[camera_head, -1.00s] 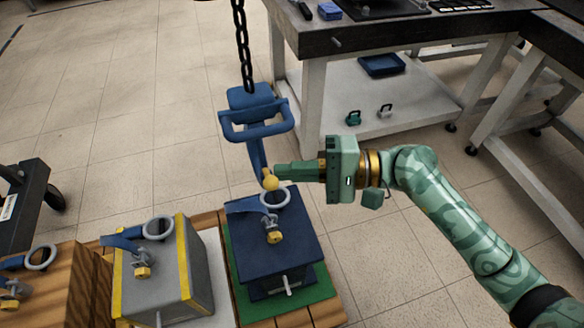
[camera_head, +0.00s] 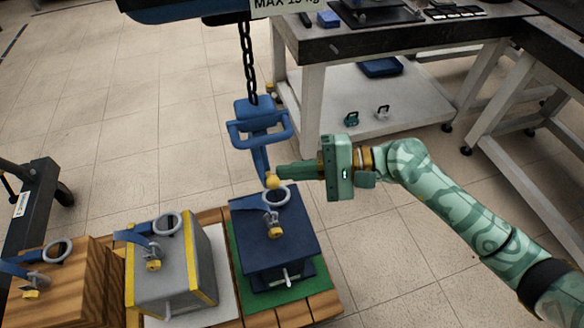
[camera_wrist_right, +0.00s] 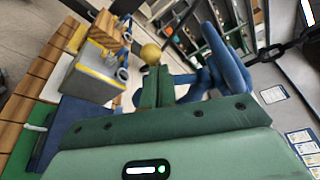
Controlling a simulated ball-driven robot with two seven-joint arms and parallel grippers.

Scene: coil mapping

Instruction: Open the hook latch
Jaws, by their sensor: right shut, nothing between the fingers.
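The blue hoist hook (camera_head: 261,116) hangs from a black chain, with a loop-shaped handle around its body. A yellow ball (camera_head: 272,181) sits low on the hook, at the ring of the dark blue box (camera_head: 268,235). My right gripper (camera_head: 284,172) comes in from the right, shut and empty, its tips beside the ball. They touch or nearly touch; I cannot tell which. In the right wrist view the yellow ball (camera_wrist_right: 151,54) shows just beyond the shut fingers (camera_wrist_right: 156,85), with the blue hook (camera_wrist_right: 225,65) to their right. My left gripper is out of view.
A grey box with yellow edges (camera_head: 172,275) and a wooden box (camera_head: 65,285) stand left of the dark blue box, each with a ring. A blue hoist beam (camera_head: 185,10) hangs above. A workbench (camera_head: 385,42) stands behind; open floor lies at right.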

